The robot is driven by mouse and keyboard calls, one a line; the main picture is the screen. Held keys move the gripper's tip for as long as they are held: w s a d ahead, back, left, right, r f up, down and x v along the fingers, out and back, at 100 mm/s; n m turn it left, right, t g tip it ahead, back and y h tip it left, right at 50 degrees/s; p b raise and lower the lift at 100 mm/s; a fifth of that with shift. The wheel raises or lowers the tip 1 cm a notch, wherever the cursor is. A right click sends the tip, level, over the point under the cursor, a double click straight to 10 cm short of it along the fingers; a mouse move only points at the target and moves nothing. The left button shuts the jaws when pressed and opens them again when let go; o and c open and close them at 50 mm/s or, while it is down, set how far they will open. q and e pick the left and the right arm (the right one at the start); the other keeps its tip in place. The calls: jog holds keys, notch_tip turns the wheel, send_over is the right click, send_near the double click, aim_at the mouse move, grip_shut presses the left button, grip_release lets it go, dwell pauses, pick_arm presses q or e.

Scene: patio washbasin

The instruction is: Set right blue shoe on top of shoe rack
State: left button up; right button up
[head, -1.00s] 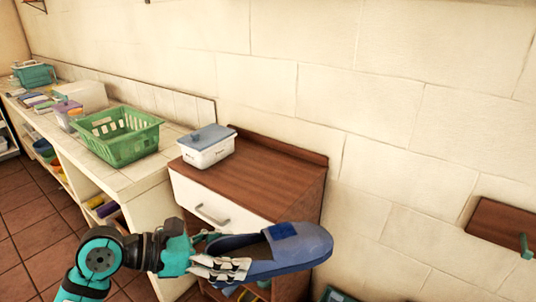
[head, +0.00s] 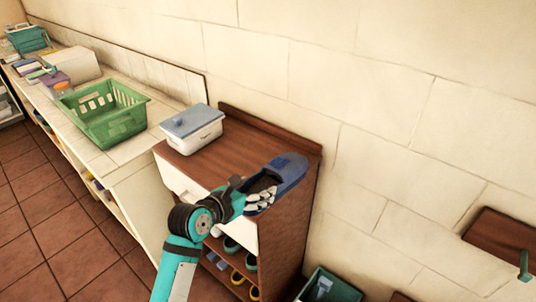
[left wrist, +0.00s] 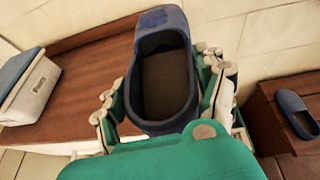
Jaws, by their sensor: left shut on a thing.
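A blue shoe (head: 289,174) is held over the brown wooden top of the shoe rack (head: 250,150), near its front right part. It also shows in the left wrist view (left wrist: 163,30), with its dark opening facing the camera. My left gripper (head: 262,197) is shut on the shoe, with its fingers along both sides of it. I cannot tell whether the sole touches the top. A second blue shoe (left wrist: 297,114) lies on a brown wooden surface at the right of the left wrist view. My right gripper is not in view.
A white box with a blue-grey lid (head: 193,127) stands on the rack's left part. Shoes (head: 238,277) sit on the lower shelves. A green basket (head: 105,112) stands on the tiled counter (head: 150,125). A green crate (head: 328,288) is at the rack's lower right.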

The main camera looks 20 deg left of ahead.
pick_arm(q)
jog(key=w+a, duration=0.3)
jog(key=w, duration=0.1)
jog(key=w+a, duration=0.3)
jog(key=a, duration=0.1)
jog(key=w+a+f+p, duration=0.1)
jog(key=w+a, duration=0.2)
jog(key=w, duration=0.1)
jog(key=shift+w+a, duration=0.35)
jog(key=shift+a+f, duration=0.1)
jog(key=shift+f, duration=1.65)
jog(key=shift+f, duration=0.1)
jog(key=o, duration=1.4)
jog(key=shift+s, duration=0.1)
jog(key=v, duration=1.2)
